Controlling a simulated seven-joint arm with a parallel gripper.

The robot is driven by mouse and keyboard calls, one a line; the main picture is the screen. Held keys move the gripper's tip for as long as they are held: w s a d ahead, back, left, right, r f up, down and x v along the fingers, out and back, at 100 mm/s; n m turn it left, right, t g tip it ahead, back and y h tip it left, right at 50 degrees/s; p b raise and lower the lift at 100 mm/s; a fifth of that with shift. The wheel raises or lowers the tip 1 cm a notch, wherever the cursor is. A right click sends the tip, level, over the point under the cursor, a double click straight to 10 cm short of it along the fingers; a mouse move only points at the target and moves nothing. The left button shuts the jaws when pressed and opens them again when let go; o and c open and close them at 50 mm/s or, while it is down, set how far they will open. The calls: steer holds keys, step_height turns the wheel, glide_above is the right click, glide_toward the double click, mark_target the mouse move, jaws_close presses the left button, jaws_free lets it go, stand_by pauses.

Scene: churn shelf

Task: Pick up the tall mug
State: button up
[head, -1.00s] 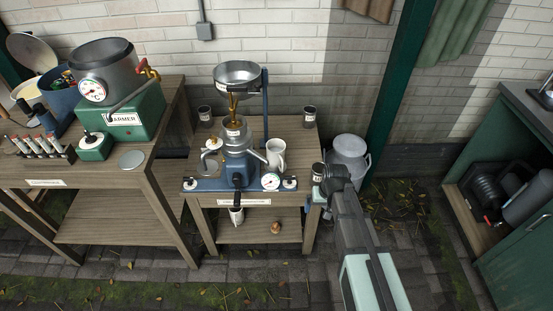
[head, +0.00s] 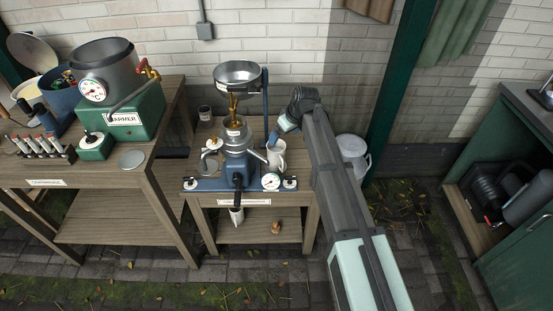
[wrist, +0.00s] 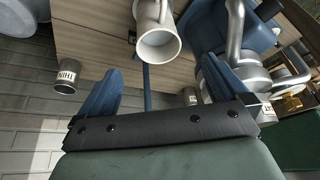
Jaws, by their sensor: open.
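The tall mug (head: 276,155) is pale and has a handle. It stands upright on the small wooden table, right of the blue separator machine (head: 236,165). In the wrist view the mug (wrist: 157,42) shows its round open mouth, just beyond and between my two blue fingers. My gripper (head: 275,136) is just above the mug in the head view, with its fingers pointing down towards it. In the wrist view my gripper (wrist: 160,70) is open with nothing between its fingers. I cannot tell whether a finger touches the mug.
The separator's spouts (wrist: 235,30) are close to my right finger in the wrist view. A labelled tin (wrist: 65,80) is near the left finger. A metal churn (head: 352,158) stands right of the table. A green warmer (head: 132,115) is on the left bench.

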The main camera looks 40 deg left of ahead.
steer(key=n, duration=0.1)
glide_toward(276, 150)
steer(key=s+f, duration=0.1)
steer(key=s, duration=0.2)
steer(key=shift+w+x, duration=0.2)
steer(key=shift+x, duration=1.2)
steer(key=shift+w+x, duration=0.2)
steer(key=shift+x, duration=1.25)
steer(key=shift+d, duration=0.15)
steer(key=c, duration=1.4)
